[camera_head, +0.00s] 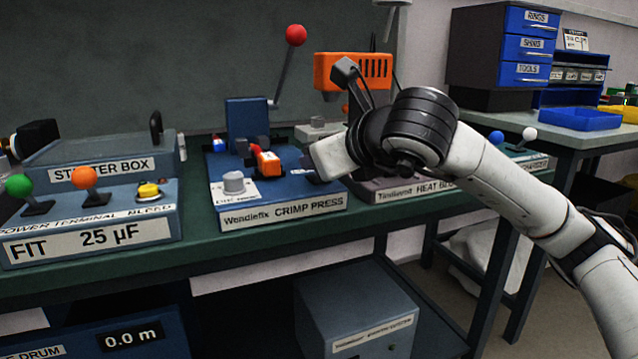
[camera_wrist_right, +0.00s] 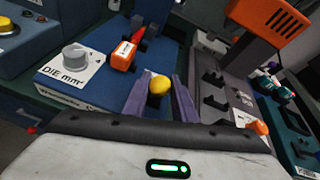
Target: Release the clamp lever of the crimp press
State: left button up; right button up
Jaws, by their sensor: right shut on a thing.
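The blue crimp press (camera_head: 280,204) stands on the green bench in the middle of the head view. Its tall lever with a red ball (camera_head: 296,35) is up, leaning right. My right gripper (camera_head: 306,167) is low over the press's right side. In the right wrist view its two fingers (camera_wrist_right: 160,88) are closed around a yellow ball knob (camera_wrist_right: 160,84), which looks like the clamp lever's end. The lever's shaft is hidden. My left gripper is out of view.
The grey die knob (camera_head: 234,183) is at the press's front left. The heat block unit (camera_head: 375,190) stands close on the right, with an orange-headed device (camera_head: 350,71) behind. The starter box (camera_head: 90,170) is to the left.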

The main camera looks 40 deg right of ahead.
jog(key=shift+s+a+f+t+b, duration=0.1)
jog(key=shift+s+f+t+b, duration=0.3)
jog(key=shift+t+b, duration=0.4)
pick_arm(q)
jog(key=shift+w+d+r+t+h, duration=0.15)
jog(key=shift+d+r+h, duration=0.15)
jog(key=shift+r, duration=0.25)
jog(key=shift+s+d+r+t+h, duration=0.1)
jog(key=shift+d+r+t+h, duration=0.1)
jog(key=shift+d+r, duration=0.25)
pick_arm(e)
jog(key=shift+s+t+h, duration=0.2)
jog(key=shift+t+h, duration=0.1)
jog(key=shift+t, duration=0.2)
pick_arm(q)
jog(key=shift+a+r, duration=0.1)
pick_arm(e)
jog(key=shift+r, duration=0.1)
jog(key=o, duration=1)
jog(key=shift+o, duration=0.2)
jog(key=shift+s, duration=0.1)
